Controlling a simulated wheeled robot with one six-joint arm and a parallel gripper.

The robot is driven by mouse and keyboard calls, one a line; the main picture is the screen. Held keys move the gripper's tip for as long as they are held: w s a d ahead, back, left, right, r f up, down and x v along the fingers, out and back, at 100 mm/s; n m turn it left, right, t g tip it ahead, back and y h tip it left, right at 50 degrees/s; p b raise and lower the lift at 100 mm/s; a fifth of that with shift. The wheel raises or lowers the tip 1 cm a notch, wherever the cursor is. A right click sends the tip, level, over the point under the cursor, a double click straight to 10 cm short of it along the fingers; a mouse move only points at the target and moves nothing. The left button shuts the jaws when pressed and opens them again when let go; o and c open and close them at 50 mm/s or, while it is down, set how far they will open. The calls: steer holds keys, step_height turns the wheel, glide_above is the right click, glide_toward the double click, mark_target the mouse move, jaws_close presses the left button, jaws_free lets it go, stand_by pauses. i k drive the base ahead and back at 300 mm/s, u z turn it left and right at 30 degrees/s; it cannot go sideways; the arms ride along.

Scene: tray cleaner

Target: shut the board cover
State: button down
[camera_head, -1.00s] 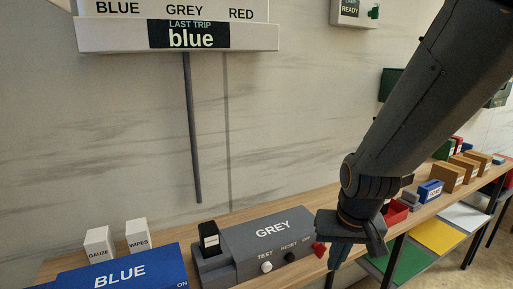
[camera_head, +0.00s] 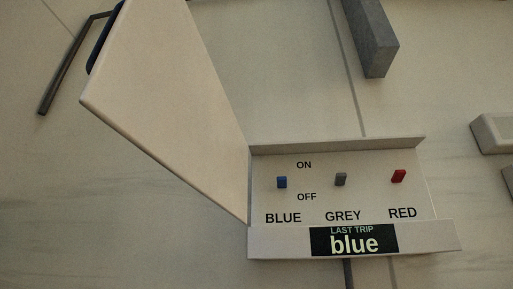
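The board (camera_head: 436,239) is a pale box on the wall with a blue switch (camera_head: 281,182), a grey switch (camera_head: 340,179) and a red switch (camera_head: 398,176). ON and OFF are printed above and below the blue switch. Its front strip reads LAST TRIP blue. The board cover (camera_head: 170,100) is a large pale panel standing open, swung out from the board's left edge. A dark handle (camera_head: 105,40) shows at its far upper left edge. My gripper is out of view.
A dark grey block-like shape (camera_head: 368,38) is on the wall above the board. A pale box edge (camera_head: 493,134) is at the right. A conduit runs down below the board. The wall between is bare.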

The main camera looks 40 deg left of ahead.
mark_target(153, 79)
steer(key=z, duration=0.85)
steer(key=k, duration=1.2)
steer(key=u, duration=2.1)
steer(key=i, duration=0.5)
steer(key=z, duration=0.05)
